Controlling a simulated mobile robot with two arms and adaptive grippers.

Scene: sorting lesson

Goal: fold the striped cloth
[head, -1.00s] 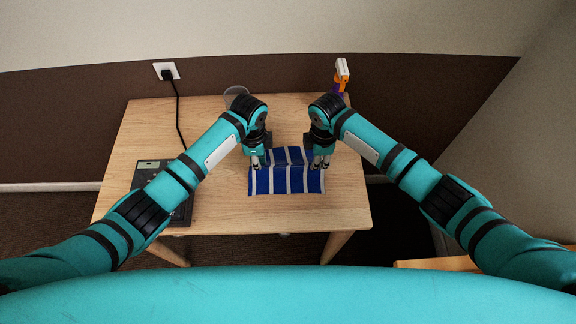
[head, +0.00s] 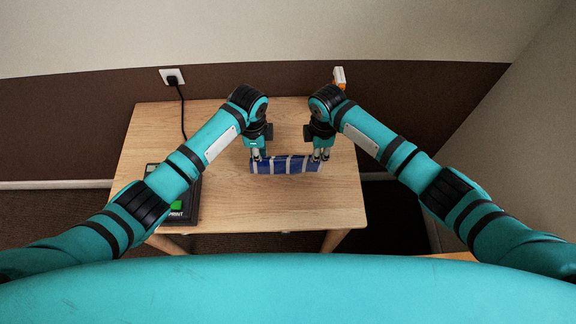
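The striped cloth (head: 286,166), blue with white stripes, shows as a narrow band near the middle of the wooden table in the head view. My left gripper (head: 259,154) is at its left end, with its fingers close together on the cloth's upper edge. My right gripper (head: 321,154) is at its right end in the same way. Both look shut on the cloth. The fingertips partly hide its corners, and I cannot tell how much of the band is raised off the table.
The wooden table (head: 260,207) is clear in front of the cloth. A black device (head: 182,214) with a green part lies at its left edge, partly behind my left arm.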

